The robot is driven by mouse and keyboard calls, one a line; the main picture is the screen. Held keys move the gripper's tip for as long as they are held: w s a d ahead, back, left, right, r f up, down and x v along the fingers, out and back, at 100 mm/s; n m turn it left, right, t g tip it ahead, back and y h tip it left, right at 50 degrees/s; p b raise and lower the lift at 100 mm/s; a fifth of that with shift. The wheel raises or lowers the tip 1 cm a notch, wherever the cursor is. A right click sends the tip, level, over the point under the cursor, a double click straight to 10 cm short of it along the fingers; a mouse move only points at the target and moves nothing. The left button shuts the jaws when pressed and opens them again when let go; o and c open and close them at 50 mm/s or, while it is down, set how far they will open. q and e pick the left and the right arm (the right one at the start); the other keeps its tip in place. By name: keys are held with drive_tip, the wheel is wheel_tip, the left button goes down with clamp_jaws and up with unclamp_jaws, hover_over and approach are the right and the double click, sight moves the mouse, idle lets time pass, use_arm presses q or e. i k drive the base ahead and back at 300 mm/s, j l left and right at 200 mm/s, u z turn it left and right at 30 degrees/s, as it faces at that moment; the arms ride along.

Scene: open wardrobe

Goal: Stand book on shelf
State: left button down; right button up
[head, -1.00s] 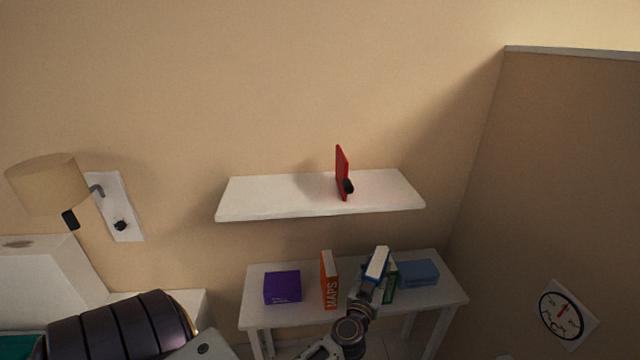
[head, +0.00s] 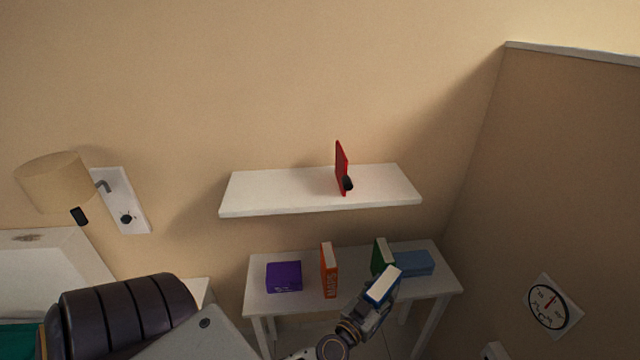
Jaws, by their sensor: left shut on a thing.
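The white wall shelf (head: 280,193) holds a red upright panel with a dark knob at its base, like a bookend (head: 342,168). The rest of the shelf top is bare. My left gripper (head: 377,303) is shut on a blue book with a white page edge (head: 384,286). It holds the book tilted, in front of the low white table and well below the shelf. The gripper's fingers are partly hidden by the book and the wrist. My right gripper does not show.
On the white table (head: 310,304) stand an orange book (head: 329,270) and a green book (head: 383,256). A purple box-like book (head: 284,277) and a blue one (head: 414,263) lie there. A wall lamp (head: 55,182) is at left; a brown partition with a dial (head: 548,306) is at right.

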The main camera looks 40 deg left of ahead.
sight(248, 193)
drive_tip(key=k+j+z, duration=0.15)
drive_tip(key=k+j, duration=0.5)
drive_tip(key=j, duration=0.2)
drive_tip(key=k+j+z, duration=0.2)
drive_tip(key=k+j, duration=0.5)
drive_tip(key=j, duration=0.1)
